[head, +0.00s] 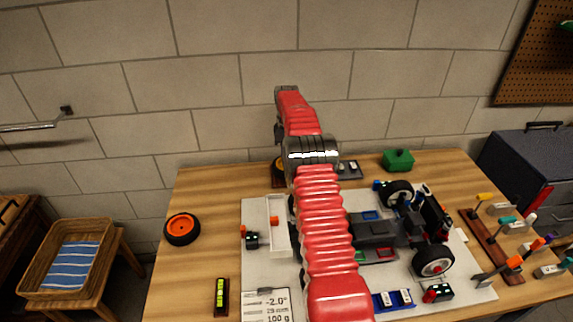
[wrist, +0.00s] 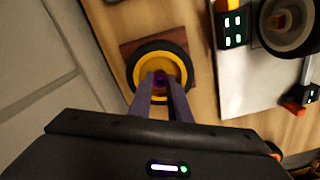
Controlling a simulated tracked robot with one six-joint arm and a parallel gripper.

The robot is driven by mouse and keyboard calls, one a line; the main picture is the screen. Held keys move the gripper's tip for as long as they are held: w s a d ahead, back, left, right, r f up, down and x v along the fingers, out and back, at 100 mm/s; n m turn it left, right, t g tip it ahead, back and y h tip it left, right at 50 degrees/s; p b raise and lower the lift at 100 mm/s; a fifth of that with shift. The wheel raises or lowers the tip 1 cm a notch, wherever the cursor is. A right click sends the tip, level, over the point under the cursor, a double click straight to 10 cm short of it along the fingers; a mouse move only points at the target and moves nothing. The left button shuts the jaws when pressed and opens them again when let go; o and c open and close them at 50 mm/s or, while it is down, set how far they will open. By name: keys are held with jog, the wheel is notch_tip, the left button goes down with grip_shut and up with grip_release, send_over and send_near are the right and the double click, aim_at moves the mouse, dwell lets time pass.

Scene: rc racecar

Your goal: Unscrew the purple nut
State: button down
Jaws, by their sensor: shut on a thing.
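In the wrist view, a wheel with a yellow rim (wrist: 143,67) and a black tyre lies on a dark wooden block (wrist: 127,48). The small purple nut (wrist: 160,75) is at the wheel's hub. My gripper (wrist: 160,84) reaches down over the wheel, and its two purplish fingers are shut on the nut. The fingers hide part of the nut and the near side of the rim. In the head view, my red arm stretches across the table and hides my gripper and the nut. Only a small part of the yellow wheel (head: 278,168) shows beside it.
An RC car chassis (head: 375,229) with black wheels sits on a light mat (head: 467,275) at right. An orange-rimmed wheel (head: 182,229) and a level (head: 221,297) lie at left. A tool rack (head: 484,240) stands at far right, and a green box (head: 397,160) at the back.

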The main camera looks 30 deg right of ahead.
jog(key=shift+w+a+r, duration=0.15)
jog(key=shift+w+a, duration=0.05)
jog(key=shift+w, duration=0.05)
jog(key=c, duration=2)
grip_release()
jog(key=o, duration=0.4)
jog(key=shift+s+d, duration=0.15)
jog(key=shift+c, duration=0.8)
